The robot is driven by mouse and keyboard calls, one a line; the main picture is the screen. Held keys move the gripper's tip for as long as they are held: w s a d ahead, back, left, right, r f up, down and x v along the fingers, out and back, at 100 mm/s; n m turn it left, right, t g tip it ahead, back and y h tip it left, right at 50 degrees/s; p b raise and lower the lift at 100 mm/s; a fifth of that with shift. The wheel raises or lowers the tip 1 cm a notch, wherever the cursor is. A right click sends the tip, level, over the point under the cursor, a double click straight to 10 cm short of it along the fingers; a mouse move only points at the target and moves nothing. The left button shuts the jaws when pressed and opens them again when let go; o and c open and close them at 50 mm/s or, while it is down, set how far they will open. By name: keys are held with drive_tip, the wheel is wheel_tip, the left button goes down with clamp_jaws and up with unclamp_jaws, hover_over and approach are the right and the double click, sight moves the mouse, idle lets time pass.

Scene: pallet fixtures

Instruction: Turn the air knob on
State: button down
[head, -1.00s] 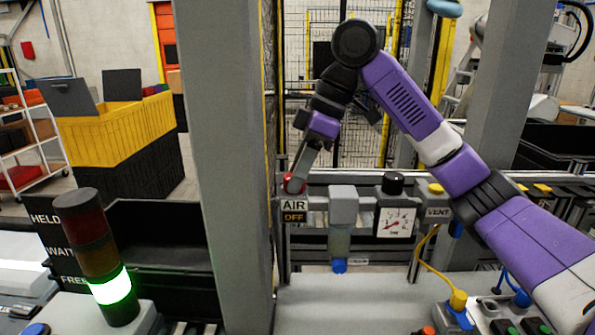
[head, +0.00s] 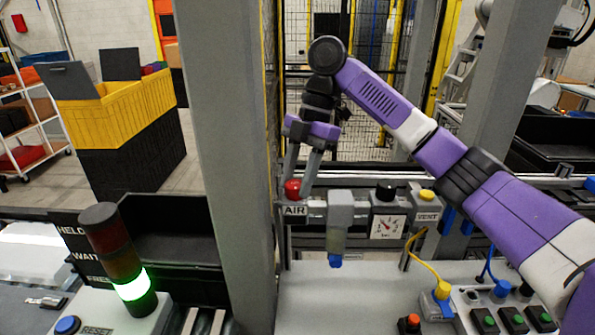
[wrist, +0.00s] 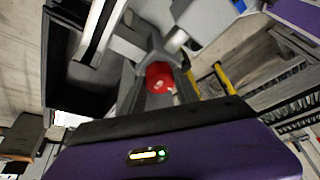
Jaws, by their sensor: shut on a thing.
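The red air knob (head: 292,188) sits on top of the valve at the left end of the air unit, above the AIR label (head: 294,211). My gripper (head: 297,186) reaches down from above, shut on the knob with a finger on either side. In the wrist view the red knob (wrist: 160,77) shows between the fingers, partly hidden by them. No OFF sign shows under the AIR label now. The round pressure gauge (head: 388,227) shows its needle pointing up and left.
A grey post (head: 225,150) stands close left of the knob. To the right are a filter (head: 340,215), a black knob (head: 386,191) and a yellow VENT button (head: 427,194). A lit green stack light (head: 132,288) stands front left.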

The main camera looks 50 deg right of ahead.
drive_tip(key=n+g, duration=0.1)
drive_tip(key=n, duration=0.2)
drive_tip(key=n+g, duration=0.1)
drive_tip(key=n, duration=0.2)
drive_tip(key=shift+w+h, duration=0.2)
drive_tip(key=shift+h, duration=0.2)
drive_tip(key=shift+n, duration=0.3)
drive_tip(key=c, duration=0.9)
unclamp_jaws()
drive_tip(key=v, duration=0.7)
drive_tip(key=shift+w+r+g, duration=0.25)
drive_tip(key=shift+r+g, duration=0.05)
drive_tip(key=shift+r, duration=0.05)
drive_tip(key=shift+d, duration=0.1)
drive_tip(key=shift+c, duration=0.2)
